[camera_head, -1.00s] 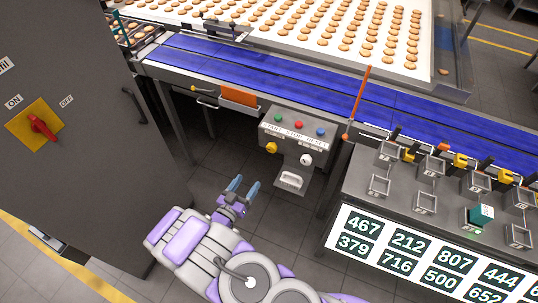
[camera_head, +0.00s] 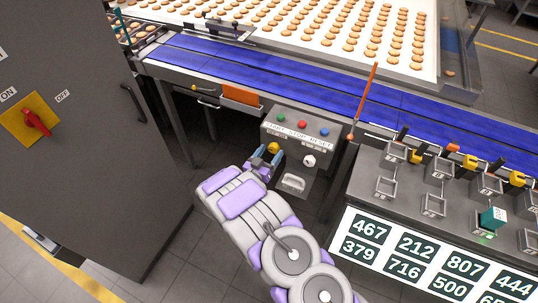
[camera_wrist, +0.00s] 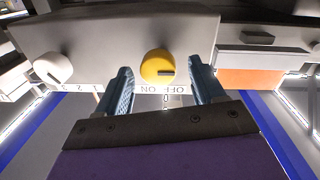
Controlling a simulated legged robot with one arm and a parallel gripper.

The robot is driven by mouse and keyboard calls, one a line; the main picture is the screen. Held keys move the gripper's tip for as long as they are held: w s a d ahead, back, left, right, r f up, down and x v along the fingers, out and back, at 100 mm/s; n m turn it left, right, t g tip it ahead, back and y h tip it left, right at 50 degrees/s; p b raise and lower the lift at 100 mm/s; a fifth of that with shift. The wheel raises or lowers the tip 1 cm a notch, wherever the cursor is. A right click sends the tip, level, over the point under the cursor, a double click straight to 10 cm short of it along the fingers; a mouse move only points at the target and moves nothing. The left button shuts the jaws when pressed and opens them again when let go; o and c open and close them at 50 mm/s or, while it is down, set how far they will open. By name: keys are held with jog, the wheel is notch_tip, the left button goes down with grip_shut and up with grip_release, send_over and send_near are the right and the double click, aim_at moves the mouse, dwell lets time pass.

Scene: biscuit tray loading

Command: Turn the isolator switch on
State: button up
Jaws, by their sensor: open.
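A red rotary handle (camera_head: 36,123) sits on a yellow plate (camera_head: 17,128) on the grey cabinet at the left, between ON and OFF labels. Its exact setting is hard to read. A yellow knob (camera_head: 273,147) is on the front of the grey control box (camera_head: 292,138). In the wrist view the yellow knob (camera_wrist: 157,66) has a dark mark and an inverted OFF ON label (camera_wrist: 160,89) beside it. My gripper (camera_head: 268,155) is open at the control box, and the red handle is well to its left. In the wrist view the knob appears between my fingertips (camera_wrist: 160,78); contact cannot be told.
Green, red and blue buttons (camera_head: 302,124) top the control box, with a white knob (camera_head: 309,160) at its right. The blue conveyor (camera_head: 300,85) runs behind. A bench with several metal holders (camera_head: 433,205) stands right. Grey floor is clear left of my arm.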

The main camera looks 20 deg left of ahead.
jog(key=shift+w, duration=0.1)
jog(key=shift+c, duration=0.4)
jog(key=c, duration=1)
jog(key=shift+o, duration=0.2)
